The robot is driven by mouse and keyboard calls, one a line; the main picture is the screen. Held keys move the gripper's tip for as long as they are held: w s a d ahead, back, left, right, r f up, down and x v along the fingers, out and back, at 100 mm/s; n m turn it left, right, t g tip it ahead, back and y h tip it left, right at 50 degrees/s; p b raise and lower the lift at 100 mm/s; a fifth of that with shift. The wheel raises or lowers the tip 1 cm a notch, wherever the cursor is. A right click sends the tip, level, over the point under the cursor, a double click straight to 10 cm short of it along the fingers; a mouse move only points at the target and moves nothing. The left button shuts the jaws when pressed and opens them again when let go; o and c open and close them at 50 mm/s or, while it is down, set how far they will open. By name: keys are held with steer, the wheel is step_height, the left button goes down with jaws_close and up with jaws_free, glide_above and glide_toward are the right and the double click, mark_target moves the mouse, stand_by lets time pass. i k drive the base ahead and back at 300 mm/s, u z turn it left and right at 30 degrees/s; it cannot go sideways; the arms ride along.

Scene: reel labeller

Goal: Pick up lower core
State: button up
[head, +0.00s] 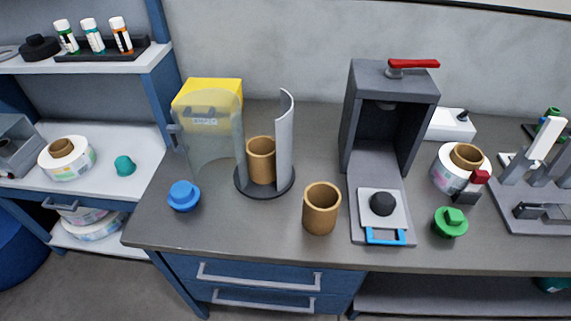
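The other core (261,162) stands upright on the round dark base of a holder (264,191), between a clear curved guard (212,135) and a grey curved wall (285,135). The core on the bench is lower in the picture and apart from the holder. Whether another core is under the one in the holder cannot be told. My gripper is not in view.
A grey press with a red lever (411,64) stands right of the bench core. A blue knob (184,196) and a green knob (451,222) sit on the bench. A label reel (455,172) is at right. A yellow box (222,88) is behind the guard.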

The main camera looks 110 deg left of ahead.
mark_target(261, 152)
steer(key=z, duration=0.05)
steer(key=i, duration=0.6)
steer(key=u, duration=4.75)
